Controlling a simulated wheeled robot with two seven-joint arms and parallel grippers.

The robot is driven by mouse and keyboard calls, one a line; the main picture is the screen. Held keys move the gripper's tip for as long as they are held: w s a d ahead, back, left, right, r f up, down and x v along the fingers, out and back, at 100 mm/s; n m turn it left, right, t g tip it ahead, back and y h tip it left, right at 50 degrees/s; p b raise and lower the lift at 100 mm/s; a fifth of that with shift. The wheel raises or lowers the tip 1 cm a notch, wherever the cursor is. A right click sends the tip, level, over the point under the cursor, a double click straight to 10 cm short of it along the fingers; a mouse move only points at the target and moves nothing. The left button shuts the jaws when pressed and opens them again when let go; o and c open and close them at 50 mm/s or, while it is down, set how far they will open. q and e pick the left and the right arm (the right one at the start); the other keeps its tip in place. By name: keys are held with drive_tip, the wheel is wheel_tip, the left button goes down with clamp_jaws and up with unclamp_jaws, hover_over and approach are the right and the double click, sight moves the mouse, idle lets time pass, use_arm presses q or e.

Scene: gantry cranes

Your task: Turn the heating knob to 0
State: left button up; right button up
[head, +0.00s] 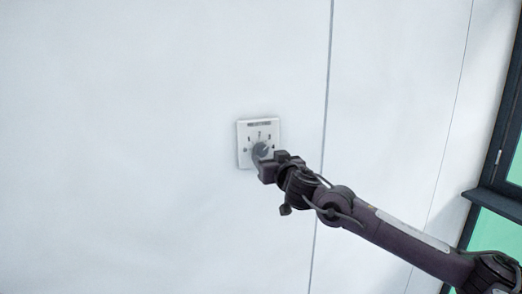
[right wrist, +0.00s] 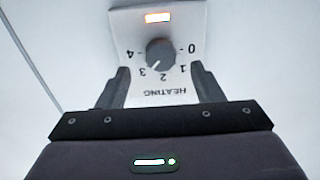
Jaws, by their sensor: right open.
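The white heating panel (head: 243,132) is on the wall in the head view, and my right gripper (head: 267,163) is in front of its lower right part. In the right wrist view the panel (right wrist: 135,87) appears upside down, with HEATING and the marks 0 to 4. The round grey knob (right wrist: 160,53) has a white pointer line directed at about 3. My right gripper (right wrist: 160,69) is open, its two dark fingers on either side of the panel's HEATING end, with the knob just beyond the tips. It does not grip the knob. My left gripper is not in view.
An orange light (right wrist: 158,17) is lit on the panel. The white wall (head: 120,150) around it is clear, with a vertical seam to its right. A dark-framed window (head: 497,185) is at the far right.

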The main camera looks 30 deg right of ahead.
sight(263, 152)
drive_tip(key=p+x, duration=0.1)
drive_tip(key=x, duration=0.3)
drive_tip(key=shift+w, duration=0.2)
drive_tip(key=shift+c, duration=0.2)
drive_tip(key=shift+f, duration=0.1)
drive_tip(key=c, duration=0.9)
